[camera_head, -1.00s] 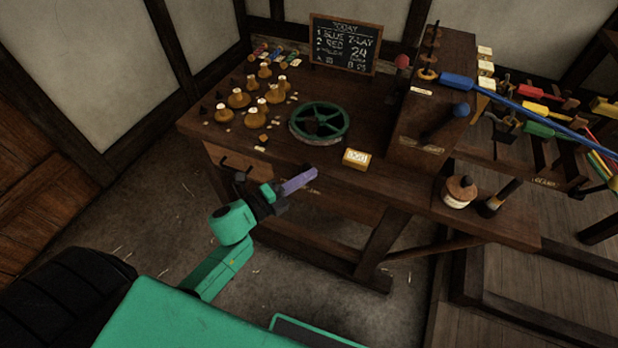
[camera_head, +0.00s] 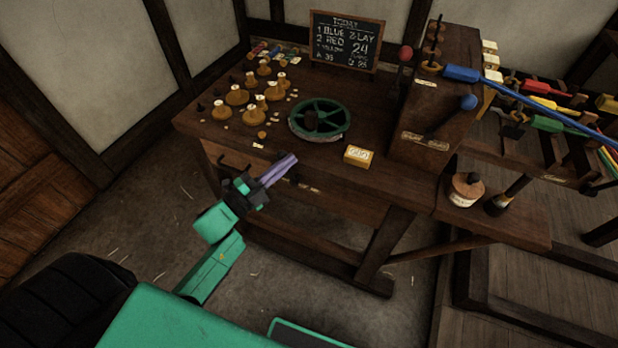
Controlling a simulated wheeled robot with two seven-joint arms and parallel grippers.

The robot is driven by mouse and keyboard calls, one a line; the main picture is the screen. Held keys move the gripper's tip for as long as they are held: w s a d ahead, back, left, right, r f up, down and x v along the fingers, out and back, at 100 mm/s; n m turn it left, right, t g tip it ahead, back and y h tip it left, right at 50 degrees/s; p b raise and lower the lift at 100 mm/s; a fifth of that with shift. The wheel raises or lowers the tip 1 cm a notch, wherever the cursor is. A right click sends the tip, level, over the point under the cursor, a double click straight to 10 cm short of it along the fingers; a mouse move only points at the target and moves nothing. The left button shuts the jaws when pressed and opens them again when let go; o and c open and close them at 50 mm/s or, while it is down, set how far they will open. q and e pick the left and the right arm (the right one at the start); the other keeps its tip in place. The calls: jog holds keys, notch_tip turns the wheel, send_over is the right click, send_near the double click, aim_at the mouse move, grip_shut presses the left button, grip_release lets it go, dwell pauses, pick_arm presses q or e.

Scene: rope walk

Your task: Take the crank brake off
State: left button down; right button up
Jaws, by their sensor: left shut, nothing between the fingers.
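A lever with a red knob (camera_head: 405,53) stands upright at the left side of the wooden headstock box (camera_head: 437,100) on the bench. A tilted dark lever with a blue knob (camera_head: 468,102) is on the front of that box. I cannot tell for sure which of them is the crank brake. My left gripper (camera_head: 291,158), with purple fingers, is shut and empty at the bench's front edge, below the green wheel (camera_head: 320,119). It is well apart from both levers. My right gripper is not in view.
A yellow labelled block (camera_head: 358,155) lies near the bench's front edge. Several brass-coloured weights (camera_head: 237,96) stand at the left. A chalkboard (camera_head: 345,42) stands behind. A blue rope (camera_head: 540,109) runs right from the box. A lidded pot (camera_head: 465,188) is on the right shelf.

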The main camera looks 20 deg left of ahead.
pick_arm(q)
jog(key=shift+w+a+f+n+t+b, duration=0.15)
jog(key=shift+a+n+t+b, duration=0.25)
jog(key=shift+a+n+t, duration=0.65)
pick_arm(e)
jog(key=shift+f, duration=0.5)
pick_arm(q)
jog(key=shift+d+n+g, duration=0.15)
jog(key=shift+n+g, duration=0.1)
jog(key=shift+g, duration=0.1)
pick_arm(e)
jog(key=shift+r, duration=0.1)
